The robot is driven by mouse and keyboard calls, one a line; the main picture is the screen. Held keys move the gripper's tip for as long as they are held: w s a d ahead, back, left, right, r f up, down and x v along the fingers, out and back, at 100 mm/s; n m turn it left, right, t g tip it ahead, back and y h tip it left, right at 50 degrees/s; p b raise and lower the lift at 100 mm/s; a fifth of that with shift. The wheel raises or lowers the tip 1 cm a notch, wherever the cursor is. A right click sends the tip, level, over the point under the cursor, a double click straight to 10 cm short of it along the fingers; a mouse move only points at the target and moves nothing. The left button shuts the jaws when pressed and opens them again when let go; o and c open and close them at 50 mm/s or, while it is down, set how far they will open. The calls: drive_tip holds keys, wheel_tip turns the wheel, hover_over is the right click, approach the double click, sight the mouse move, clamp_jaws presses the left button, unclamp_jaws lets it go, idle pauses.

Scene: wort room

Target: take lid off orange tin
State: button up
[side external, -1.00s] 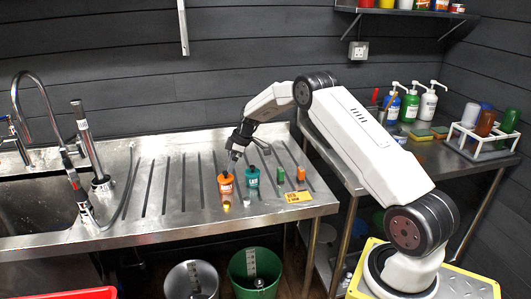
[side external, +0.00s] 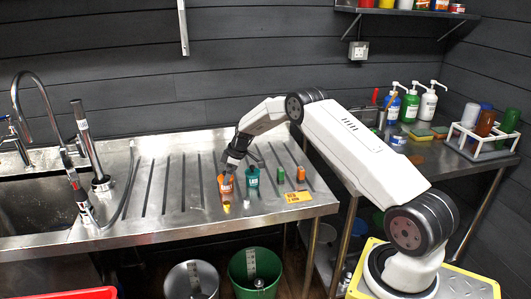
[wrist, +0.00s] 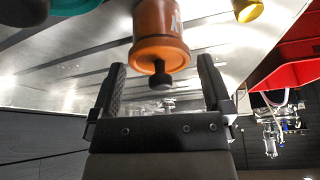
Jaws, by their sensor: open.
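The orange tin (side external: 225,187) stands upright on the ribbed steel drainboard, with a white-lettered label on its side. Its orange lid (wrist: 160,56) with a black knob (wrist: 160,81) is on the tin in the wrist view. My gripper (side external: 229,168) is above the tin and hides much of its top in the side view. In the wrist view my gripper (wrist: 161,66) is open, one finger on each side of the lid and knob, with gaps visible. I cannot tell any contact.
A teal tin (side external: 252,178) stands close to the right of the orange tin. Small green (side external: 280,175) and orange (side external: 301,174) objects stand farther right, near a yellow card (side external: 298,197). A small gold piece (side external: 226,206) sits in front. The sink (side external: 35,205) is at left.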

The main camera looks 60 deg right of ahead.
drive_tip(key=c, duration=1)
drive_tip(key=shift+o, duration=0.2)
drive_tip(key=shift+r, duration=0.2)
drive_tip(key=shift+r, duration=0.6)
drive_tip(key=s+a+r, duration=0.4)
drive_tip(key=s+r, duration=0.7)
drive_tip(key=s, duration=0.2)
drive_tip(key=shift+s+a+r, duration=0.15)
drive_tip(key=shift+a+r, duration=0.05)
